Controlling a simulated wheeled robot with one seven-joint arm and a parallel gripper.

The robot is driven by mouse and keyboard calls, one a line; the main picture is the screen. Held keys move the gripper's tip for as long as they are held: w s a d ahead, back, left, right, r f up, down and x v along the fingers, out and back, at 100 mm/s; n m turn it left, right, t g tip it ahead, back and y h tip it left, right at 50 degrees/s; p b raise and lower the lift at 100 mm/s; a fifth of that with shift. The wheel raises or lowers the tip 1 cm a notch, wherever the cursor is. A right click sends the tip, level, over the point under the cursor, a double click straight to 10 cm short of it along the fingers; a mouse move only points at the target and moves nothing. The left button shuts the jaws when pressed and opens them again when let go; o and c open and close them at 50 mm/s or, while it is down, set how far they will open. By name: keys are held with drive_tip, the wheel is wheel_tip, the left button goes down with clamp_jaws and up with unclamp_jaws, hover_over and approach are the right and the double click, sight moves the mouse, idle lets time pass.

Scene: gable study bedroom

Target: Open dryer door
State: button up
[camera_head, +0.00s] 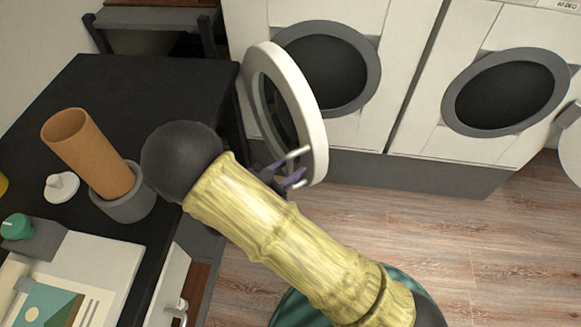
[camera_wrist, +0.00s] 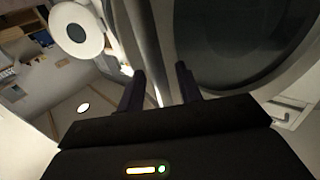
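The left of two white front-loading machines has its round door (camera_head: 310,110), a white ring with dark glass, swung well out from its dark opening (camera_head: 325,75). I cannot tell by a label which machine is the dryer. My gripper (camera_head: 283,177) is at the door's lower edge, beside a pale metal handle (camera_head: 297,154). In the wrist view my gripper's two dark fingers (camera_wrist: 160,85) stand apart, with the door rim and a pale bar between or just beyond them. I cannot tell whether they touch the handle.
The right machine (camera_head: 510,90) shows a dark round opening, with a round white part (camera_head: 572,140) at the picture's right edge. A black desk (camera_head: 160,85) holding a brown cylinder (camera_head: 90,150) in a grey cup stands left, close to the door. Wood floor (camera_head: 480,240) is clear in front.

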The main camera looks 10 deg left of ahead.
drive_tip(key=p, duration=0.3)
approach(307, 131)
drive_tip(key=x, duration=0.4)
drive_tip(key=shift+w+d+r, duration=0.1)
drive_tip(key=shift+w+d, duration=0.1)
drive_tip(key=shift+d, duration=0.1)
